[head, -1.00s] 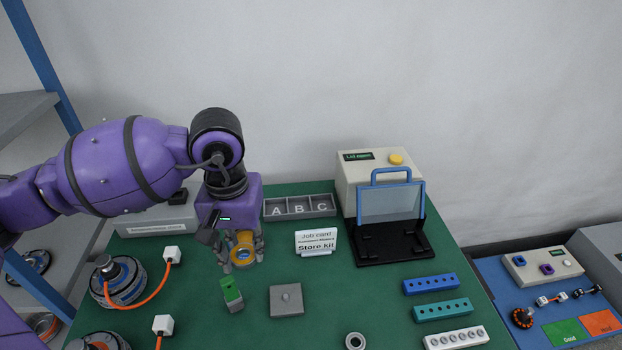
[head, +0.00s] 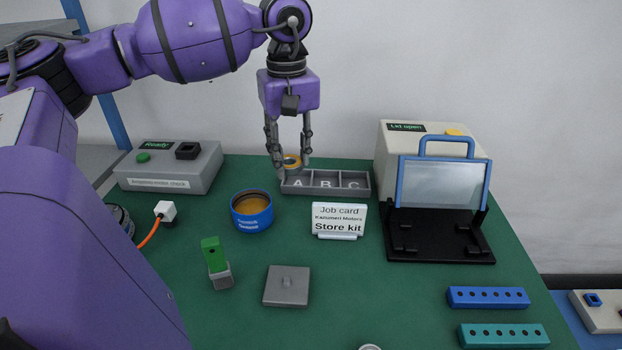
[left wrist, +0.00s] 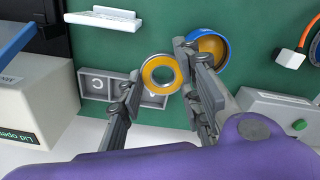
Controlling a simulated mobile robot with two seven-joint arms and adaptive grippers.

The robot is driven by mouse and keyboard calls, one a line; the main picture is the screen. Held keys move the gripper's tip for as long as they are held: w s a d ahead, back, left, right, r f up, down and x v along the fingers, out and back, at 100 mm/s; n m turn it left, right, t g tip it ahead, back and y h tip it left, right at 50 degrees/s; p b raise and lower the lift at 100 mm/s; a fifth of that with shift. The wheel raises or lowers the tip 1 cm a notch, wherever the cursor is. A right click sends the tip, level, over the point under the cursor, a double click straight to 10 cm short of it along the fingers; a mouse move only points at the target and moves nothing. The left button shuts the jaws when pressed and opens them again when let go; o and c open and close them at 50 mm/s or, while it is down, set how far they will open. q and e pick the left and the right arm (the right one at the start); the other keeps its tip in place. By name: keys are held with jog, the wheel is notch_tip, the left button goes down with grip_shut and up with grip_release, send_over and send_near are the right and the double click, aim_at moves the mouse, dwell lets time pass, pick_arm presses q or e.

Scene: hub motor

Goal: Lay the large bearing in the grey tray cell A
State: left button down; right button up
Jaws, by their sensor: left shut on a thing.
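My left gripper (head: 291,163) is shut on the large bearing (head: 292,160), a metal ring with an orange-yellow face. In the left wrist view the bearing (left wrist: 160,74) sits between the two fingertips, and its whole ring shows. The grey tray (head: 327,189) has cells marked A, B and C. The bearing is at the left end of the tray, by cell A (head: 297,183); in the left wrist view it hides part of that end. I cannot tell whether it touches the tray. My right gripper is not in view.
A blue tub (head: 252,222) of amber contents stands just in front of the tray's left end. A job card (head: 339,220) stands in front of its right end. A lidded tester (head: 440,205) is at right and a grey check box (head: 170,167) at left.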

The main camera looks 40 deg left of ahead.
pick_arm(q)
jog(key=w+a+f, duration=0.2)
jog(key=w+f, duration=0.1)
jog(key=w+a+f, duration=0.6)
jog(key=shift+w+f, duration=0.1)
jog(key=shift+w, duration=0.15)
jog(key=shift+w+a+f, duration=0.1)
jog(key=shift+w+f, duration=0.05)
jog(key=shift+f, duration=0.2)
notch_tip(320, 180, down, 3)
jog(key=shift+r, duration=0.15)
jog(key=shift+b, duration=0.3)
